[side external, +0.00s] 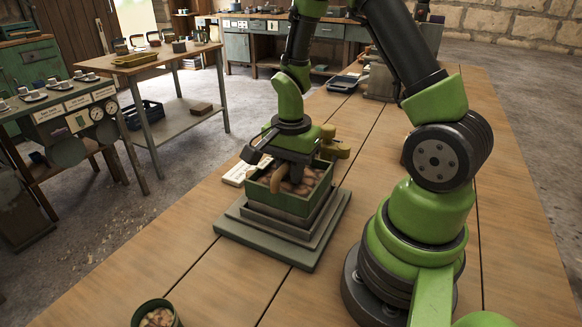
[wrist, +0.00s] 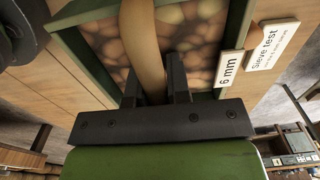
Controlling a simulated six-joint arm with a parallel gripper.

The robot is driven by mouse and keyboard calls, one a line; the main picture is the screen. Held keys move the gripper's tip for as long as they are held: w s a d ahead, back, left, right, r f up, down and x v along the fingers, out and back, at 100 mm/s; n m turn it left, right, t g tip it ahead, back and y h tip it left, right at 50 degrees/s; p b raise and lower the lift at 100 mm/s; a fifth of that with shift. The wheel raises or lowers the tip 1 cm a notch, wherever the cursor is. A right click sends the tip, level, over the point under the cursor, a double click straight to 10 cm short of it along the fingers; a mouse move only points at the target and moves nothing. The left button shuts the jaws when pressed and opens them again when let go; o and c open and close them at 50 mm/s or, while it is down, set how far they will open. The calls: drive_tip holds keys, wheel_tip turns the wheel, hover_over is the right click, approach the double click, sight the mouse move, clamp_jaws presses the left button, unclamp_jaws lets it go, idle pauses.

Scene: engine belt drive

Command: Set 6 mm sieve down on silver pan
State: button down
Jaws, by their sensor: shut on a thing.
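The 6 mm sieve is a green square box (side external: 322,190) filled with brown, rounded lumps, and its "6 mm" label (wrist: 229,68) shows in the wrist view. My gripper (side external: 285,172) is above the box, shut on its tan arched handle (wrist: 143,45), with one finger on each side. The silver pan appears to be the grey square tier (side external: 283,205) directly under the sieve. The sieve looks level and lined up over it. I cannot tell whether the two touch or a thin gap remains. The pan's inside is hidden by the sieve.
The grey tiers stand on a wide green-grey base plate (side external: 262,250) on the wooden table. A brass-coloured part (side external: 340,148) is behind the sieve. A round green tub (side external: 156,314) of lumps stands at the front.

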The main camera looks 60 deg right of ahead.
drive_tip(key=shift+c, duration=2.2)
unclamp_jaws()
drive_tip(key=shift+r, duration=4.5)
drive_tip(key=shift+r, duration=0.1)
drive_tip(key=s+a+r+n+t+y, duration=0.2)
drive_tip(key=s+a+r+n+t, duration=0.5)
drive_tip(key=n, duration=0.7)
drive_tip(key=s+a+r, duration=0.2)
drive_tip(key=a+r, duration=0.2)
drive_tip(key=r, duration=0.1)
drive_tip(key=shift+a+r, duration=0.15)
drive_tip(key=shift+r, duration=0.05)
